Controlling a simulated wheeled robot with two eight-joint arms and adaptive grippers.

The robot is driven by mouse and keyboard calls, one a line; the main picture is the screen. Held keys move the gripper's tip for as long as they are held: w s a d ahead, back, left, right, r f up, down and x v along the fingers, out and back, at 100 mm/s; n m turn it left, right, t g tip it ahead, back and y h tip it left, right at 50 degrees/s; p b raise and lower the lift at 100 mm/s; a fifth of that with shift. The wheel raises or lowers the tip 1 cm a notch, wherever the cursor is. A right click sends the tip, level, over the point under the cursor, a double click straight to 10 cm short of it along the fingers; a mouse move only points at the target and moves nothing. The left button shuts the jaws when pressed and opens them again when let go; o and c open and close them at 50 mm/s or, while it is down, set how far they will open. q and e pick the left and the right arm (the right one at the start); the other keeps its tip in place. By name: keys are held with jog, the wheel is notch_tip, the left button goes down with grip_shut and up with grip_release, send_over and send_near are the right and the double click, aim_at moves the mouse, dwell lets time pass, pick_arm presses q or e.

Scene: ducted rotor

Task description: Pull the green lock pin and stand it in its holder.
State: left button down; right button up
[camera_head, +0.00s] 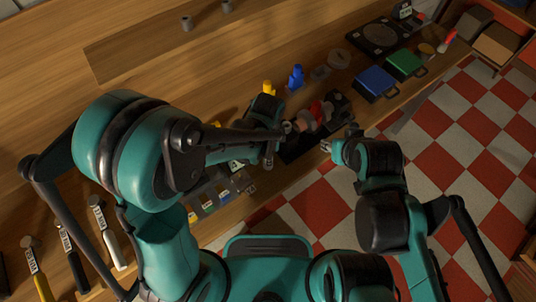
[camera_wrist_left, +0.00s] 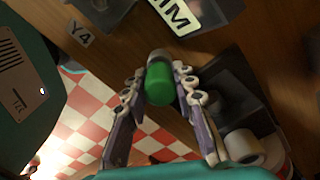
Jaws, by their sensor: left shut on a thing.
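The green lock pin (camera_wrist_left: 159,84) is between the two fingers of my left gripper (camera_wrist_left: 161,86), with a grey end showing beyond the green part in the left wrist view. In the head view my left gripper (camera_head: 268,158) is over the bench's front edge, left of the ducted rotor assembly (camera_head: 312,117), and the pin cannot be made out there. My right gripper (camera_head: 338,141) is in front of the assembly, its fingertips apart and nothing seen between them. I cannot tell which part is the pin's holder.
A dark block with white and red round parts (camera_wrist_left: 243,147) is right of the left fingers. A white label (camera_wrist_left: 180,12) and a Y4 tag (camera_wrist_left: 80,34) lie beyond. Blue (camera_head: 375,82) and green (camera_head: 405,62) cases stand at the right. Several tools lie at lower left.

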pick_arm(q)
jog(key=shift+f+b, duration=0.75)
jog(key=shift+f, duration=0.1)
jog(key=shift+r, duration=0.1)
jog(key=shift+r+p, duration=1.25)
jog(key=shift+r, duration=0.25)
jog(key=shift+f+b, duration=0.2)
jog(key=shift+b, duration=0.1)
jog(key=shift+f+b, duration=1.3)
jog(key=shift+f, duration=0.1)
